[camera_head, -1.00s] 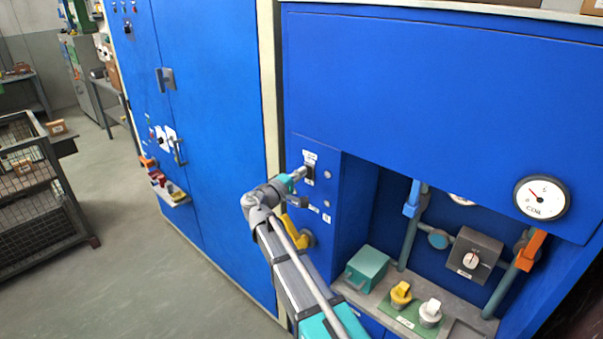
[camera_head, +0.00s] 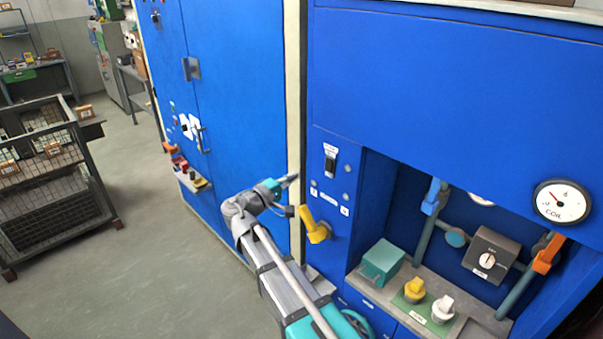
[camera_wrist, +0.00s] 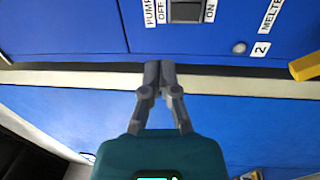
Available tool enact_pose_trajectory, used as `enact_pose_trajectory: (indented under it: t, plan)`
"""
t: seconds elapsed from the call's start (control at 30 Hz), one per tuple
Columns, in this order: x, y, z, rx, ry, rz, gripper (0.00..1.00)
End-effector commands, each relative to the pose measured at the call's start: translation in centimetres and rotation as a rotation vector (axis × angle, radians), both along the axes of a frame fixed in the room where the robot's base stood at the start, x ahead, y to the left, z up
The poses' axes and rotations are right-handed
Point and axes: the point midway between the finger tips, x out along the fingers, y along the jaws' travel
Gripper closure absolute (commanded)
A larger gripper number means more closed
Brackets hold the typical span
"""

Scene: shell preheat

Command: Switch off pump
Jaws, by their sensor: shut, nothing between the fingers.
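The pump switch (camera_head: 329,165) is a dark rocker on the narrow blue control panel, below a small white label. In the wrist view the switch (camera_wrist: 187,12) sits at the top edge, partly cut off, with PUMP and OFF to its left and ON to its right. I cannot tell which side is pressed. My gripper (camera_head: 291,180) is shut and empty, left of the switch and apart from it, near the cream post. In the wrist view its fingertips (camera_wrist: 159,68) point toward the panel's lower edge, short of the switch.
A yellow lever (camera_head: 317,228) sticks out below the switch. A recess to the right holds pipes, a teal box (camera_head: 382,261), yellow (camera_head: 414,290) and white (camera_head: 441,307) knobs. A blue cabinet (camera_head: 240,100) stands left. A wire cage (camera_head: 55,190) stands on otherwise open floor.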

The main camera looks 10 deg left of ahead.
Motion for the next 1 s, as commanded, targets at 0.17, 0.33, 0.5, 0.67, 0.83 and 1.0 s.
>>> enact_pose_trajectory:
  t: [0.17, 0.33, 0.5, 0.67, 0.83, 1.0]
  plan:
    - [-0.8, 0.6, 0.1, 0.0, 0.0, -0.001, 1.0]
    - [-0.9, 0.6, 0.1, 0.0, 0.0, -0.002, 1.0]
    - [-0.9, 0.6, 0.1, 0.0, 0.0, -0.002, 1.0]
    - [-0.9, 0.2, 0.0, 0.008, 0.007, -0.008, 1.0]
    - [-0.7, -2.4, -1.2, 0.059, 0.046, -0.044, 1.0]
    - [-0.8, -7.5, -3.8, 0.173, 0.132, -0.123, 1.0]
